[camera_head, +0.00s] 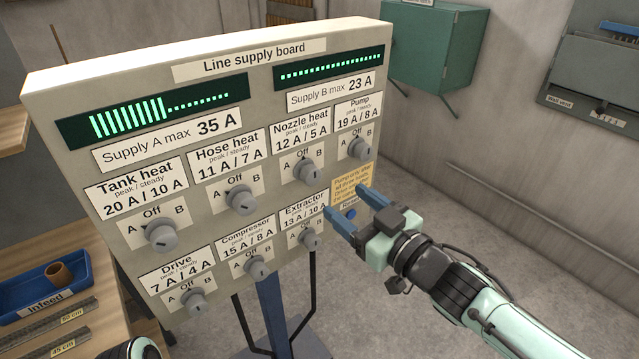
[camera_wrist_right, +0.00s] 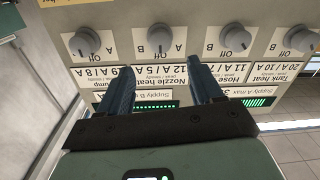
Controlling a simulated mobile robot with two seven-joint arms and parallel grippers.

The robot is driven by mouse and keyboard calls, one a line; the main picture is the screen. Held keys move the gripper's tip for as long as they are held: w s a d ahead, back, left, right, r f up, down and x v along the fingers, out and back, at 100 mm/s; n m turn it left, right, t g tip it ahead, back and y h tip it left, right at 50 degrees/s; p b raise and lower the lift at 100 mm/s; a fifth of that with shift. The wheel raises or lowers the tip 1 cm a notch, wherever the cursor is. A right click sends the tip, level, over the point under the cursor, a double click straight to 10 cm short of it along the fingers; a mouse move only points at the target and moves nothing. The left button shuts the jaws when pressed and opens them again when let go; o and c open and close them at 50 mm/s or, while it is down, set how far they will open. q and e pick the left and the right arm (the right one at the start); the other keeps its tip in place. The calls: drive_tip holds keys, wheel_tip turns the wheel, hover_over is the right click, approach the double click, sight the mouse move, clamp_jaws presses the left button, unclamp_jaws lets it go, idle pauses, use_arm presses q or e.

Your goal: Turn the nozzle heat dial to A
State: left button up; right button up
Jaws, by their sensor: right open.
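The nozzle heat dial (camera_head: 307,171) is a grey knob on the line supply board, under the label "Nozzle heat 12 A / 5 A", with A to its left, Off above and B to its right. Its exact pointing is too small to tell. My right gripper (camera_head: 348,202) is open and empty in front of the board, below and right of this dial in the head view. In the right wrist view, where the board is upside down, the nozzle heat dial (camera_wrist_right: 160,37) sits beyond the gap between the open fingers (camera_wrist_right: 160,72), apart from them. My left gripper is out of view.
The pump dial (camera_head: 359,148), hose heat dial (camera_head: 240,200) and extractor dial (camera_head: 309,239) surround it. Supply A's display (camera_head: 150,108) shows tall bars; supply B's (camera_head: 330,68) shows only small dots. Open floor lies right.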

sight(315, 178)
drive_tip(key=b+x, duration=0.1)
drive_tip(key=x, duration=0.8)
drive_tip(key=c, duration=1.1)
